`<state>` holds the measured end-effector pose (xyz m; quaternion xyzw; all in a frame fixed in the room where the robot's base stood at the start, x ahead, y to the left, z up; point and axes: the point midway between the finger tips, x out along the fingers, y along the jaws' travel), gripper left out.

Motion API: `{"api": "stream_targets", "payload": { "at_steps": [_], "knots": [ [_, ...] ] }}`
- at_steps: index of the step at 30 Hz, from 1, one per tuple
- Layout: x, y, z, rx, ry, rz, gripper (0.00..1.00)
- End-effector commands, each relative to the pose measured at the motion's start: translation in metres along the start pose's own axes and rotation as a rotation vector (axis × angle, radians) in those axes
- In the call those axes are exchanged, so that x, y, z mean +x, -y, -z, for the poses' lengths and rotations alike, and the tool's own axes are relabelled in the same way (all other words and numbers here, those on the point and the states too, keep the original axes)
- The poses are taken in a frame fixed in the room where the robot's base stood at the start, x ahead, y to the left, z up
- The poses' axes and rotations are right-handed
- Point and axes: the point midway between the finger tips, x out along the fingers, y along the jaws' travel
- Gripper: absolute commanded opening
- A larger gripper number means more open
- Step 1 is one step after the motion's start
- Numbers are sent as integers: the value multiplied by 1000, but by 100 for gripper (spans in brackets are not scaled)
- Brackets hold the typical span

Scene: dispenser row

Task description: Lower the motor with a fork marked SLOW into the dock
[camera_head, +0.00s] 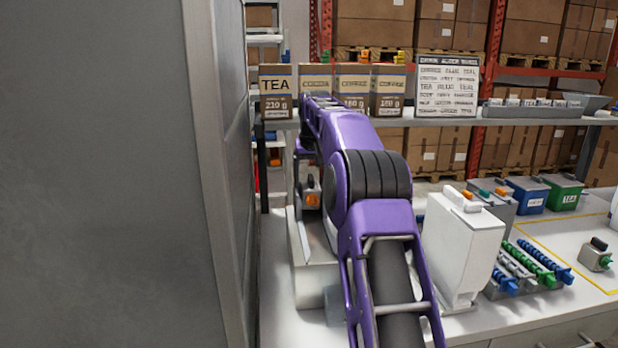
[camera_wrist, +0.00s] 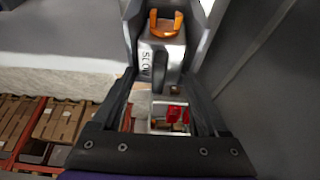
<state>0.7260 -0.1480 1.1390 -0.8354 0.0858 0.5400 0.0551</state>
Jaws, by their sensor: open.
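The motor marked SLOW (camera_wrist: 161,58) is a grey block with an orange fork, seen at the upper middle of the wrist view, its lettering running along its left side. A grey housing (camera_wrist: 214,45) stands close beside the motor in the wrist view. Whether the motor is seated in the dock is hidden.
A white dispenser (camera_head: 462,245) stands right of my arm, beside several coloured augers (camera_head: 520,265). Another motor with a green fork (camera_head: 597,255) stands at the far right. A shelf (camera_head: 440,122) with bags runs behind.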

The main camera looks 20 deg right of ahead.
Motion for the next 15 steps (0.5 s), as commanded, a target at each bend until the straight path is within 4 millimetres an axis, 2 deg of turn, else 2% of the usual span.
{"api": "stream_targets", "payload": {
  "at_steps": [1,15],
  "knots": [
    [-2,0,-9,-2,32,0,100],
    [-126,1,-1,-2,-18,1,100]
  ]
}}
